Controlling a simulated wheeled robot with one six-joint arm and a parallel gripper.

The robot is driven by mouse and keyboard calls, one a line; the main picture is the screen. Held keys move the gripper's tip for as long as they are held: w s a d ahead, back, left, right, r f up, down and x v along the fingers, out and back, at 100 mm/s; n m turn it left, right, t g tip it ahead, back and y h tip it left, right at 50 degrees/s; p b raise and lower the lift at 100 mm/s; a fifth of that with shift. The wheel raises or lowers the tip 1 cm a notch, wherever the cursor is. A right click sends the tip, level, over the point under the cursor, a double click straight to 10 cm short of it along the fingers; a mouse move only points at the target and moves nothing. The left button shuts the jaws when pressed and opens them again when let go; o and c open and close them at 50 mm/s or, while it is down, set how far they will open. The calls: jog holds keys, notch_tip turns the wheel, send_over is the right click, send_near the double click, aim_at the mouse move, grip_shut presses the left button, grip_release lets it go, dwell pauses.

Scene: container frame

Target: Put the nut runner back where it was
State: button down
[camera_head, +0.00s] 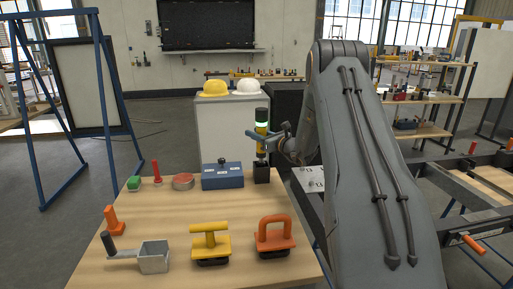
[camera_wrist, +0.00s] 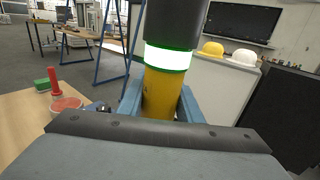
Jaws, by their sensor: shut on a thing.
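The nut runner is upright, with a black top, a lit white-green ring and a yellow body (camera_head: 261,130). It also shows large in the middle of the wrist view (camera_wrist: 162,92). My gripper (camera_head: 262,139) is shut on its yellow body, with blue fingers on both sides; they also show in the wrist view (camera_wrist: 160,108). A black block-shaped holder (camera_head: 262,175) stands on the table's far right part, directly below the tool. The tool's lower end meets or sits just over the holder; I cannot tell whether it is inside.
On the wooden table (camera_head: 180,212), a blue box (camera_head: 222,176) stands left of the holder. Yellow (camera_head: 210,243) and orange (camera_head: 274,236) handled tools lie in front. The table's middle is clear.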

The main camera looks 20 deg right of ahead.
jog(key=shift+f+p, duration=0.55)
jog(key=shift+f, duration=1.9)
jog(key=c, duration=1.3)
grip_release()
jog(key=shift+o, duration=0.2)
jog(key=shift+r, duration=0.1)
jog(key=b+v, duration=0.1)
jog(key=v, duration=0.6)
jog(key=shift+s+b, duration=0.25)
jog(key=shift+b, duration=0.15)
